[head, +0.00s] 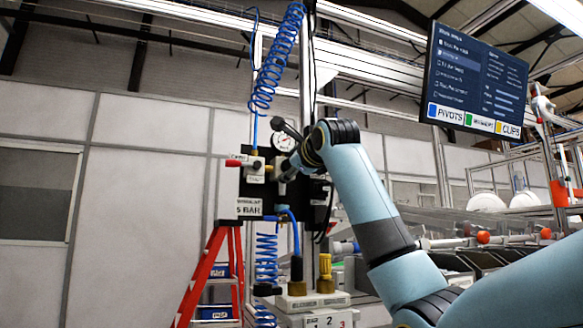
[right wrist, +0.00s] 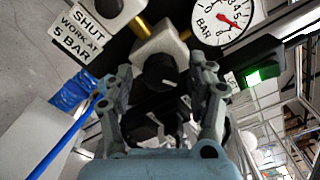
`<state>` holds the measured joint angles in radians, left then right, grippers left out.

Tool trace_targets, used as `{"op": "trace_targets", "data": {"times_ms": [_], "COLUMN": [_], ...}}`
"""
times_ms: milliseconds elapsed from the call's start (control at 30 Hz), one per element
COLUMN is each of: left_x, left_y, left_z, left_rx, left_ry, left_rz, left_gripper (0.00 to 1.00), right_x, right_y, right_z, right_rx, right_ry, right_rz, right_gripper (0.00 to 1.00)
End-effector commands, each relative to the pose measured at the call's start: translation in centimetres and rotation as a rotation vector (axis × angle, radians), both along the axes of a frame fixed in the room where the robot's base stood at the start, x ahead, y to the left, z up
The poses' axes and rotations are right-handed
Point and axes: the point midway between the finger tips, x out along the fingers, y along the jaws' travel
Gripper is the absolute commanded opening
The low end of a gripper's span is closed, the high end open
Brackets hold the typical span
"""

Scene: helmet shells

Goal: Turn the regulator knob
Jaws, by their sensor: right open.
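The regulator shows in the right wrist view as a pale block (right wrist: 158,42) with a dark round knob (right wrist: 161,70) on its near face. My right gripper (right wrist: 163,82) is open, one finger on each side of the knob; whether either finger touches it I cannot tell. A round pressure gauge (right wrist: 222,20) with a red needle sits right of the regulator. In the head view the gauge (head: 284,141) is above my right gripper (head: 282,172), which is at the dark panel and hides most of the regulator. My left gripper is not in view.
A sign (right wrist: 83,34) reads "SHUT, WORK AT 5 BAR". A red-handled valve (head: 234,163) is left of the gripper. A blue coiled hose (head: 277,62) hangs above. A lit green indicator (right wrist: 262,76) is right of the right finger. A red stepladder (head: 212,268) stands below.

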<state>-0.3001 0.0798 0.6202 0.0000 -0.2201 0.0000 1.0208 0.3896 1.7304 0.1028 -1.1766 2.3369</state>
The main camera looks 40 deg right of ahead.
Motion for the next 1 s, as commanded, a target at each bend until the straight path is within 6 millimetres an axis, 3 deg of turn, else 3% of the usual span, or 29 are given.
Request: {"op": "trace_targets", "data": {"times_ms": [233,633,800,1000], "left_x": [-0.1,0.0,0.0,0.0], "left_y": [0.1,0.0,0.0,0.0], "left_z": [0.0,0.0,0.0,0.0], "left_rx": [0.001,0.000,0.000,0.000], "left_ry": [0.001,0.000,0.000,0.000], "left_rz": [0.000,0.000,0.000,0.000], "left_gripper": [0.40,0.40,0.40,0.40], "right_x": [-2.0,-10.0,-11.5,-11.7], "right_y": [0.4,2.3,2.7,2.8], "right_z": [0.1,0.1,0.0,0.0], "right_rx": [-0.003,-0.003,0.000,0.000], "right_ry": [-0.002,-0.002,0.000,0.001], "right_rz": [-0.001,-0.002,0.000,0.000], "right_gripper": [0.57,0.57,0.57,0.57]}}
